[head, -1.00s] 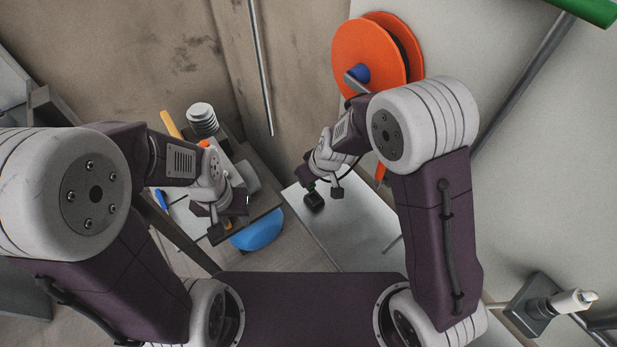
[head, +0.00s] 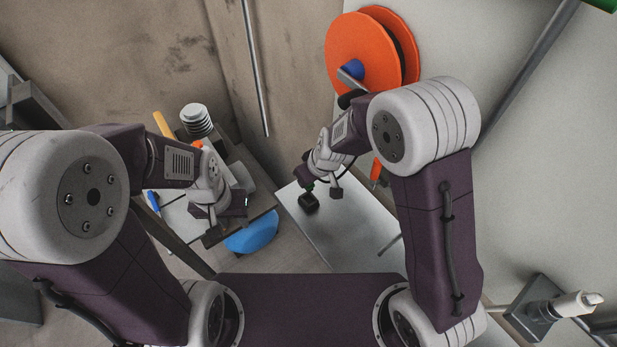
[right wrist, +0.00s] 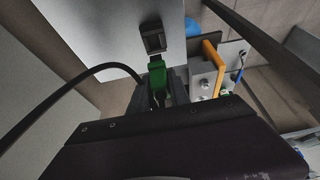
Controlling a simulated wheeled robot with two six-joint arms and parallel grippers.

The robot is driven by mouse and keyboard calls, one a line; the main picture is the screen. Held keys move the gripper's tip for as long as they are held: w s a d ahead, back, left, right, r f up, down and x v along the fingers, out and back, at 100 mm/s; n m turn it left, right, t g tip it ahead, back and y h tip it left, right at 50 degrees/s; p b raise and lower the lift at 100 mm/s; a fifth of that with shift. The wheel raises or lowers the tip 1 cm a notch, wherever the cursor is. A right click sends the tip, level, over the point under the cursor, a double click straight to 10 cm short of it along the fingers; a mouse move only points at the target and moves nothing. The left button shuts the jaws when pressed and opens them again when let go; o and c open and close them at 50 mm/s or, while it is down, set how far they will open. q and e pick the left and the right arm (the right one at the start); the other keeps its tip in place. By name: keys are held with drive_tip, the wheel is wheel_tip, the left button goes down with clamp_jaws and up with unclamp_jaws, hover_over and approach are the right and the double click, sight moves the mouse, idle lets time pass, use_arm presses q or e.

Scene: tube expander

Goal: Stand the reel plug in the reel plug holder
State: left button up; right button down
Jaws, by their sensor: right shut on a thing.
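The reel plug (right wrist: 157,75) is green with a black cable and shows in the right wrist view. My right gripper (right wrist: 159,95) is shut on it. In the head view my right gripper (head: 310,184) is just above the reel plug holder (head: 309,203), a small black block on the pale tabletop. In the right wrist view the holder (right wrist: 153,38) lies just beyond the plug's tip. I cannot tell if plug and holder touch. My left gripper (head: 238,206) is over the small bench at left; its jaws are too unclear to tell.
An orange cable reel (head: 362,55) stands at the back by the wall. The small bench holds a grey ribbed part (head: 197,119) and an orange-yellow handle (head: 163,124). A blue rounded thing (head: 252,235) is at its edge. The pale tabletop (head: 345,232) is clear around the holder.

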sight(308, 191)
wheel_tip(308, 191, down, 4)
drive_tip(key=b, duration=0.3)
drive_tip(key=shift+w+d, duration=0.1)
drive_tip(key=shift+w, duration=0.05)
drive_tip(key=shift+f+b, duration=0.5)
drive_tip(key=shift+b, duration=0.3)
idle(0.4)
drive_tip(key=shift+f+b, duration=1)
drive_tip(key=shift+b, duration=0.3)
idle(0.3)
drive_tip(key=shift+a+f+b, duration=0.25)
drive_tip(key=shift+f+b, duration=0.05)
drive_tip(key=c, duration=1.1)
unclamp_jaws()
drive_tip(key=shift+a, duration=0.15)
drive_tip(key=shift+c, duration=0.2)
drive_tip(key=shift+a+f, duration=0.1)
